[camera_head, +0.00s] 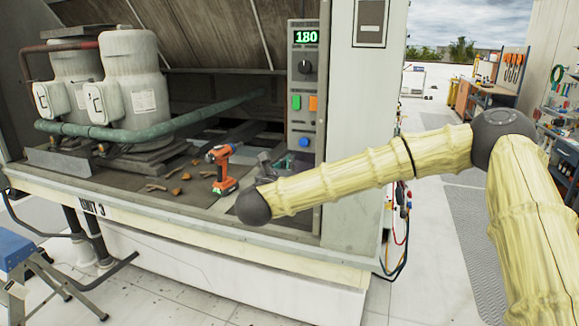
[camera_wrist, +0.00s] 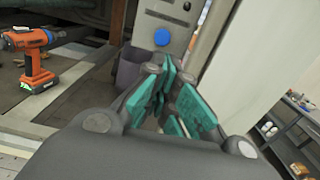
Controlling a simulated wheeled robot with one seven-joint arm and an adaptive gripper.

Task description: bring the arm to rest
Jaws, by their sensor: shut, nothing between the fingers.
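My arm (camera_head: 360,175) crosses the head view from the right side toward the middle. It is pale yellow and ends in view at a dark rounded joint (camera_head: 253,206) in front of the unit's shelf. My gripper (camera_wrist: 170,80) shows in the wrist view with teal finger pads. It is shut and empty, in front of the control panel and the grey bin.
An orange drill (camera_head: 222,168) stands on the unit's deck, left of the gripper; it also shows in the wrist view (camera_wrist: 34,62). Brown debris (camera_head: 173,178) lies nearby. The control panel (camera_head: 304,90) reads 180. A grey bin (camera_wrist: 130,70) sits behind the gripper. A blue stool (camera_head: 14,250) stands lower left.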

